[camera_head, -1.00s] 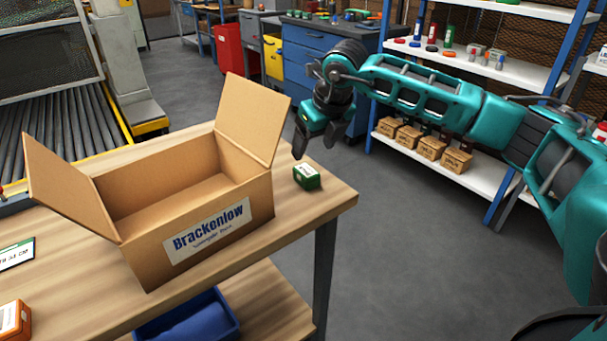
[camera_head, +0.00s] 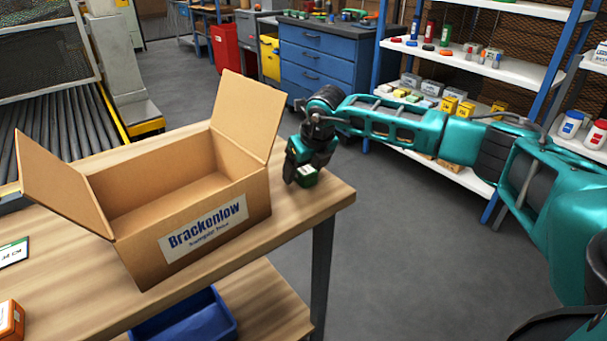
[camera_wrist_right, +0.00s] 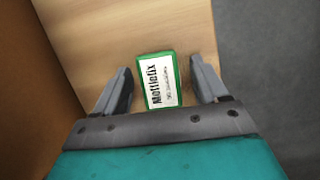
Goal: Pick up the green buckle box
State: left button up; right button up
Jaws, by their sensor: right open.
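The green buckle box (camera_head: 306,177) is a small green box with a white label, on the wooden table near its right corner. In the right wrist view the green box (camera_wrist_right: 161,82) lies between the two fingers, with a gap on both sides. My right gripper (camera_head: 304,178) is open and points down over the box; in the right wrist view its fingers (camera_wrist_right: 161,88) stand to the left and right of it. The gripper hides part of the box in the head view. My left gripper is not in view.
An open cardboard box labelled Brackenlow (camera_head: 202,225) stands on the table (camera_head: 283,226) just left of the gripper. An orange box (camera_head: 11,320) is at the table's left front. A blue bin (camera_head: 190,322) sits below. The table's right edge is close by.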

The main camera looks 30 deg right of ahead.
jog(key=c, duration=1.2)
jog(key=shift+o, duration=0.2)
jog(key=shift+r, duration=0.1)
